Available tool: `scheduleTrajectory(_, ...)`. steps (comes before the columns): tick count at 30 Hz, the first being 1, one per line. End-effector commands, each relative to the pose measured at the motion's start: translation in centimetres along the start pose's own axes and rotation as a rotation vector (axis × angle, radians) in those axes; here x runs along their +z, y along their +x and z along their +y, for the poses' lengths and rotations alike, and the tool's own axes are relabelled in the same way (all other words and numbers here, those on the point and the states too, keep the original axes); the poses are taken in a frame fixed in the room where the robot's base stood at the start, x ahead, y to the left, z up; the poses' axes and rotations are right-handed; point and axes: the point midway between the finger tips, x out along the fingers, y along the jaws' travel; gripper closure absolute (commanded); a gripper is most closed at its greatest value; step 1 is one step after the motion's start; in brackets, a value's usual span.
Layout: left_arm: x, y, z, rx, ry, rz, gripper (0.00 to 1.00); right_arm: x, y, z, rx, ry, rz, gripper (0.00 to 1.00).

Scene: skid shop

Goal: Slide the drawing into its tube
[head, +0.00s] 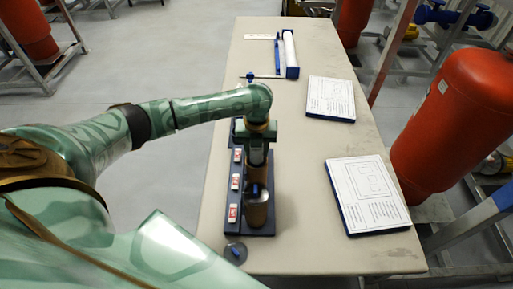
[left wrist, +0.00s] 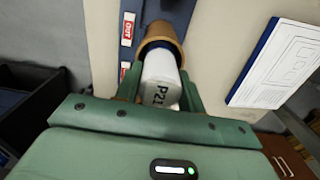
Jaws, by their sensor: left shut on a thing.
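My left gripper (head: 258,156) is above the dark blue rack (head: 268,229) on the table. In the left wrist view its fingers are shut on a white rolled drawing (left wrist: 160,88) marked "P21". The roll's far end is at the mouth of a brown tube (left wrist: 158,33), whose rim shows around it; how deep it reaches inside is hidden. In the head view a brown tube (head: 257,216) shows at the front of the rack, with more brown below my gripper. Red-and-white labels (head: 233,213) line the rack's left side. My right gripper is not in view.
Two white printed boards (head: 368,195) (head: 331,97) lie at the table's right. A dark disc (head: 236,251) lies at the front left. A red tank (head: 452,120) stands right of the table.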

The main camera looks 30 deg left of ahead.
Motion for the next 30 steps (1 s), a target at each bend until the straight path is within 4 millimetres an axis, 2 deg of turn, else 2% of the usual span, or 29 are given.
scheduleTrajectory(30, 0.0, 2.5, 0.0, 0.0, 0.0, 0.0, 0.98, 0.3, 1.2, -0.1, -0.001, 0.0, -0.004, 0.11)
